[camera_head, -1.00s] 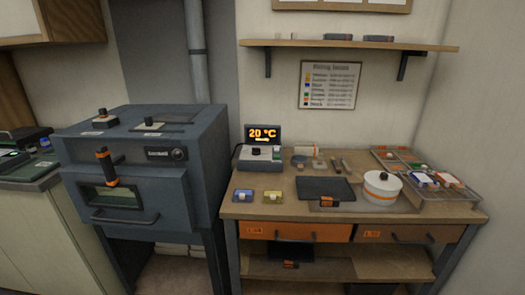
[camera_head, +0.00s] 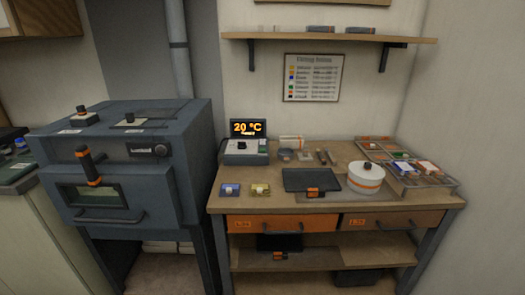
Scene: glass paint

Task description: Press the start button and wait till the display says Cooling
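A controller box (camera_head: 245,152) with knobs or buttons on its top stands at the back left of the wooden workbench. Its raised display (camera_head: 248,128) shows "20 °C" in orange, with a smaller line below that is too blurred to read surely. Which part is the start button cannot be told at this size. The blue-grey kiln (camera_head: 125,160) stands to the left of the bench, its windowed front door shut and its handle (camera_head: 90,167) upright with orange bands. Neither of my grippers is in view.
A shelf (camera_head: 330,38) hangs above. A gap separates kiln and bench.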

